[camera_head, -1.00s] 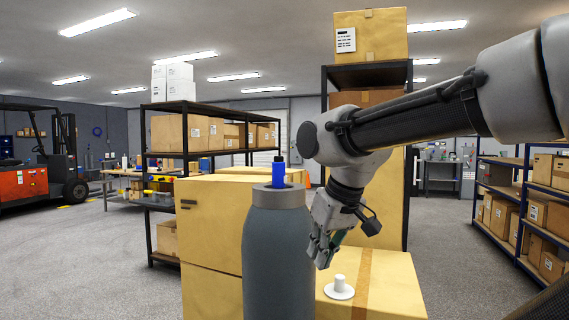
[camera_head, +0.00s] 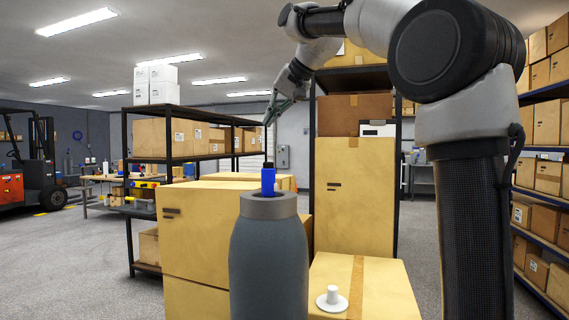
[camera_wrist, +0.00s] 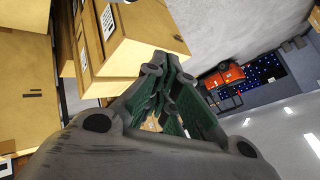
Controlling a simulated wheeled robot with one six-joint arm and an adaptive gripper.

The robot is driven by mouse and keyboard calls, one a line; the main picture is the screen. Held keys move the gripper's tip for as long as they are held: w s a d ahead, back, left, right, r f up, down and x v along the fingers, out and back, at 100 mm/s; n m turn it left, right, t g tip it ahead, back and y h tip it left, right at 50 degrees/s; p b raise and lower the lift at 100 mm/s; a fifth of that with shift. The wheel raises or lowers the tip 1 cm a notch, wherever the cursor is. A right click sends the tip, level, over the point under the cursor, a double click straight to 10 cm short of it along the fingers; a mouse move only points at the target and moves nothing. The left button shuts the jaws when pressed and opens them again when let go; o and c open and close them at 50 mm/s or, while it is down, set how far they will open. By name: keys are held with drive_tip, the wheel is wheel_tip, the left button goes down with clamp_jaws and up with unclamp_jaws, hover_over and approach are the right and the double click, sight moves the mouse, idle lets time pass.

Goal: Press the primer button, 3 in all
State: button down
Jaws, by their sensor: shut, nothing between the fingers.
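A grey rounded cylinder (camera_head: 268,265) stands in the middle of the head view, with a small blue bottle-shaped piece (camera_head: 268,182) with a dark cap upright on its top. A white round disc with a short knob (camera_head: 332,299) sits on a cardboard box to its right. I cannot tell which of these is the primer button. My gripper (camera_head: 269,120) is raised high, pointing down and left, apart from both; in the picture its tips show above the blue piece. Its fingers (camera_wrist: 168,66) are shut and empty in the wrist view, where neither piece can be made out.
The taped box (camera_head: 385,285) bears the white disc. Larger cardboard boxes (camera_head: 205,235) stand behind the cylinder. A black shelf (camera_head: 190,108) stands behind them, and a blue shelf (camera_head: 545,170) at right. An orange forklift (camera_head: 38,180) is far left. Grey floor is clear at left.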

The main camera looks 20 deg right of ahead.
drive_tip(key=shift+w+r, duration=0.3)
drive_tip(key=shift+d, duration=0.1)
hover_over(268, 165)
drive_tip(key=w+d, duration=0.1)
drive_tip(key=w, duration=0.1)
drive_tip(key=shift+d+f, duration=0.2)
drive_tip(key=shift+f, duration=4.2)
drive_tip(key=shift+f, duration=0.15)
drive_tip(key=shift+f, duration=0.3)
drive_tip(key=shift+f, duration=0.5)
drive_tip(key=shift+r, duration=0.95)
